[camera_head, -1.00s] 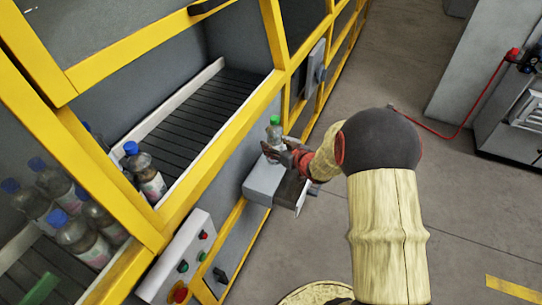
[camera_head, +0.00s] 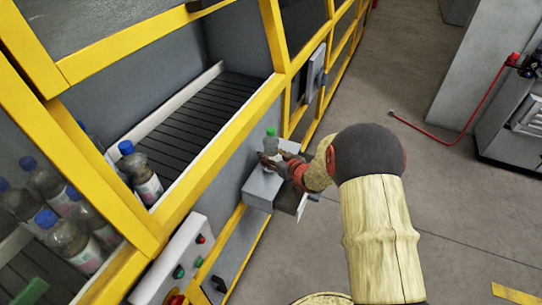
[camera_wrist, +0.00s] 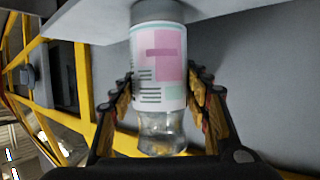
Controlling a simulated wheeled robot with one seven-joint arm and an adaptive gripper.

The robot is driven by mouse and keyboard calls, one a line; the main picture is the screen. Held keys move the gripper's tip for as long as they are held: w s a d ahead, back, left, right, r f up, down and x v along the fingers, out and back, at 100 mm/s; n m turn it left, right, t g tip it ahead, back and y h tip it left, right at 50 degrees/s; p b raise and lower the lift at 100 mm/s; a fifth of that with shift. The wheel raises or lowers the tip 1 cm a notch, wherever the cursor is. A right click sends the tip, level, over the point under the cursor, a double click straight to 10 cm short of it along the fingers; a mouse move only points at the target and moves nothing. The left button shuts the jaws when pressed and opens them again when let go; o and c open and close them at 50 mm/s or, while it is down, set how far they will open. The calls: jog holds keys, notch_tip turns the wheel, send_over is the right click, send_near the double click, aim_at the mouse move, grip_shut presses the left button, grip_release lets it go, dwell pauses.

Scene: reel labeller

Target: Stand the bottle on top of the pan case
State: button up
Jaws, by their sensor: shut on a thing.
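The bottle is clear with a green cap (camera_head: 270,131) and a pink and white label. In the wrist view the bottle (camera_wrist: 160,75) is between the two fingers of my gripper (camera_wrist: 160,100), which is shut on its label. The grey box, which I take to be the pan case (camera_head: 257,190), sticks out from the yellow-framed machine. In the head view the bottle looks upright, at the top of this case. I cannot tell whether its base touches the top. My gripper (camera_head: 277,162) reaches it from the right and hides its lower part.
A conveyor (camera_head: 200,125) inside the yellow frame carries a blue-capped bottle (camera_head: 140,172). Several more bottles stand behind the panel at left. The floor (camera_head: 400,80) is open to the right.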

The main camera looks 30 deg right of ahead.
jog(key=o, duration=1.7)
jog(key=shift+c, duration=0.2)
jog(key=shift+s+r, duration=0.2)
jog(key=shift+r, duration=0.05)
jog(key=a+p+v, duration=0.1)
jog(key=p+v, duration=0.3)
jog(key=v, duration=0.7)
jog(key=s+a+r+m+g+h, duration=0.1)
jog(key=s+r+g+h, duration=0.1)
jog(key=r, duration=0.7)
jog(key=s+a+r+g+h, duration=0.1)
jog(key=s+r+g+h, duration=0.15)
jog(key=r, duration=0.65)
jog(key=s+a+r+g+y, duration=0.1)
jog(key=s+a+r, duration=0.1)
jog(key=s+a, duration=0.5)
jog(key=s+a+r+g+y, duration=0.2)
jog(key=s+a, duration=0.6)
jog(key=s, duration=0.6)
jog(key=shift+s+a+r, duration=0.25)
jog(key=shift+s+r, duration=0.1)
jog(key=shift+r, duration=0.05)
